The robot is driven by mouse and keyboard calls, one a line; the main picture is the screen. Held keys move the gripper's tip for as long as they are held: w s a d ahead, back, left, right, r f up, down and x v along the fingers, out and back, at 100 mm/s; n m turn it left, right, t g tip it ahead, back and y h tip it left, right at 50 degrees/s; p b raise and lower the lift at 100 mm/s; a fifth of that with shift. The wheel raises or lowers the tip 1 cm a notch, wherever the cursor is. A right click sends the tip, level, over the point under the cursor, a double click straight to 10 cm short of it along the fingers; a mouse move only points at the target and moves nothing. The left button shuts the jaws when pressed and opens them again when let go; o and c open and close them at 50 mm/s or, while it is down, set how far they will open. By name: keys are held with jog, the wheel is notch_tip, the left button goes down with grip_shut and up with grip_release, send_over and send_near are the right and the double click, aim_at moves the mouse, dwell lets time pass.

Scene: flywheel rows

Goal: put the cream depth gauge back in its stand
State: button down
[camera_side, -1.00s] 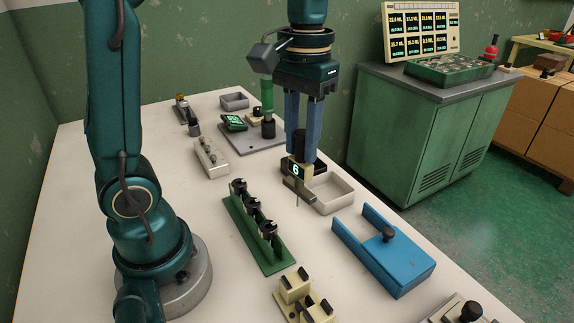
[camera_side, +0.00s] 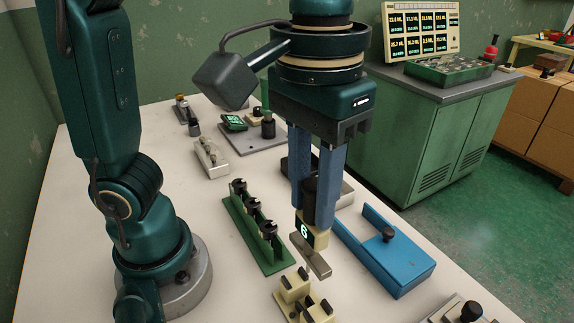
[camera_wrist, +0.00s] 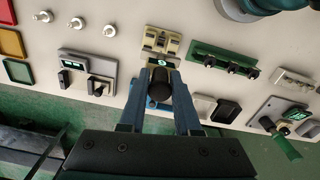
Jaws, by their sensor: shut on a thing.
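My gripper (camera_side: 316,208) has its blue fingers shut on the black upper part of the cream depth gauge (camera_side: 318,241). The gauge hangs upright above the table, with a lit green digit on its dark display and a grey crossbar at its foot. In the wrist view its round black top (camera_wrist: 160,86) shows between the fingertips. The cream stand (camera_side: 291,290), with dark-lined upright holders, sits on the table just in front of and below the gauge in the side view. It also shows in the wrist view (camera_wrist: 161,42), just beyond the gauge.
A green rack (camera_side: 262,240) with black clamps stands left of the gauge. A blue tray-like fixture (camera_side: 400,262) with a black knob lies to the right. A grey block with a black knob (camera_side: 468,312) is at the lower right. Bare table lies between the rack and my base.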

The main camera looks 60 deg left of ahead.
aim_at(309, 252)
jog(key=shift+f, duration=2.05)
jog(key=shift+f, duration=0.25)
jog(key=shift+f, duration=2.15)
jog(key=c, duration=0.5)
grip_release()
jog(key=shift+c, duration=0.2)
